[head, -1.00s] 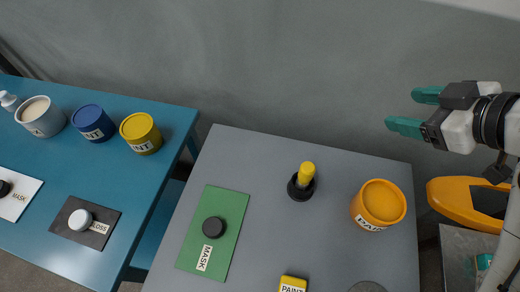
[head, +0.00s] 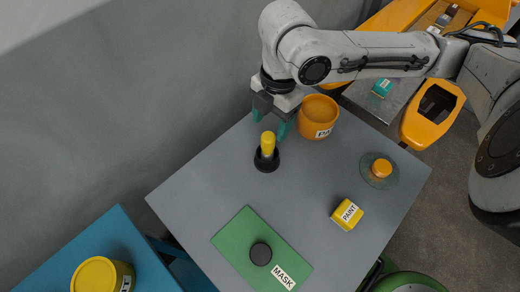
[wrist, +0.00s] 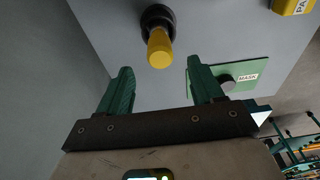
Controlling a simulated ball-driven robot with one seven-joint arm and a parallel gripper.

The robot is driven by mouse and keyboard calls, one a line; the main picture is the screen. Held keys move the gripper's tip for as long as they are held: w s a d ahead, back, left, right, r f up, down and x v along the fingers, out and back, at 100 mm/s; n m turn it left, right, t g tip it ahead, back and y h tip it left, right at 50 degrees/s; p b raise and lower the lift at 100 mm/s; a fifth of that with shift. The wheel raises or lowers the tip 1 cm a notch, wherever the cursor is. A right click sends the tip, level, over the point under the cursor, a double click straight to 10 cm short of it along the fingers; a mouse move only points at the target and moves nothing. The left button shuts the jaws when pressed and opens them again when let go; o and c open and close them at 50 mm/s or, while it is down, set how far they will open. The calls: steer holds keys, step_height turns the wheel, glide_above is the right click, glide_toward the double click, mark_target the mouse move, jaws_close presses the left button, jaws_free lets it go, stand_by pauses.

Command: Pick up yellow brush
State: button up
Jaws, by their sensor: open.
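The yellow brush (head: 267,144) stands upright in a round black holder (head: 266,162) on the grey table. My gripper (head: 271,118) is open and empty, its teal fingers pointing down just behind the brush in the head view. In the wrist view the brush (wrist: 159,48) lies ahead of the gap between the two open fingertips (wrist: 158,72), apart from both. Its lower end is hidden in the holder.
An orange paint pot (head: 317,117) stands close to the right of my gripper. A yellow paint block (head: 346,214), a round grey disc with an orange knob (head: 381,169) and a green mask board (head: 262,255) lie on the grey table (head: 205,195).

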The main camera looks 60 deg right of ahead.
mark_target(269, 136)
steer(key=shift+w+a+f+p, duration=0.15)
steer(key=shift+a+f, duration=0.1)
steer(key=shift+f, duration=1.65)
steer(key=shift+s+a+f+p, duration=0.1)
steer(key=shift+a+f+p, duration=0.1)
steer(key=shift+f, duration=1.65)
steer(key=c, duration=1.1)
